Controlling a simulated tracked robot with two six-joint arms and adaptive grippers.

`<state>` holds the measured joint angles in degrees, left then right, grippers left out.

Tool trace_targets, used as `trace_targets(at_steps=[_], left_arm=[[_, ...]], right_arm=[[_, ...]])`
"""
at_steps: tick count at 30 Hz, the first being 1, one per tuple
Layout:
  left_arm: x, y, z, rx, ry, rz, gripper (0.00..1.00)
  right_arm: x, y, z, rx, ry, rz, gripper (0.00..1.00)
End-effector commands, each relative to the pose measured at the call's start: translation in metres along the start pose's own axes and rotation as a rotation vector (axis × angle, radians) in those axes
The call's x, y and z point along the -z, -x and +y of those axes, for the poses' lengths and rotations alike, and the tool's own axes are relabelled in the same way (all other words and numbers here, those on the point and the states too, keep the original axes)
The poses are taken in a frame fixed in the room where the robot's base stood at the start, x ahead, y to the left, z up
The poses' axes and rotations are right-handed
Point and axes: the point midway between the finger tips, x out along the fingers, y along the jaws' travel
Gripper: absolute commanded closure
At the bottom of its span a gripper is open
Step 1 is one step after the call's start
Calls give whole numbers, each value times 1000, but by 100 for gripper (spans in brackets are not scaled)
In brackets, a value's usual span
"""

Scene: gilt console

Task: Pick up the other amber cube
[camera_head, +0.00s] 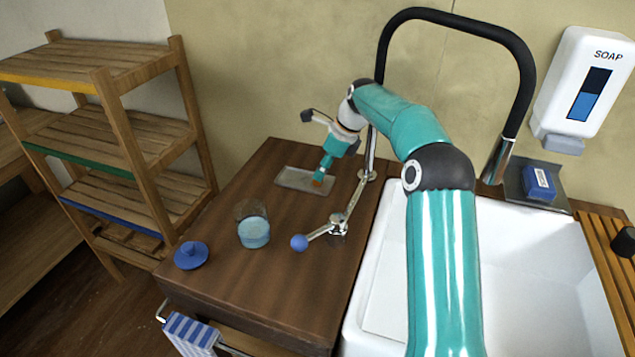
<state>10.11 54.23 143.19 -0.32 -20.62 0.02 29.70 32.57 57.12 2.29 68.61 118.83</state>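My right gripper (320,178) reaches down over a shallow clear tray (291,179) at the back of the wooden counter. A small orange-brown patch (317,184) shows at its fingertips, over the tray's right part. It is too small to tell whether this is an amber cube or part of the fingers. The gap between the fingers cannot be made out. No other amber cube can be made out. My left gripper is not in view.
A glass of light-blue stuff (254,233), a blue knobbed lid (191,255) and a chrome lever with blue ball (299,242) stand on the counter (290,290). The white sink (535,270) and tall black faucet (520,75) are right. Wooden shelves (120,140) stand left.

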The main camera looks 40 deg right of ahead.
Motion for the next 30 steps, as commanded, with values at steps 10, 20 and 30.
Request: trace_targets(at_steps=[10,20,30], left_arm=[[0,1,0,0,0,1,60],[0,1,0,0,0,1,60],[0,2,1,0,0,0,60]], right_arm=[[5,-28,0,1,-2,0,62],[6,-27,0,1,-3,0,93],[6,-26,0,2,-4,0,93]])
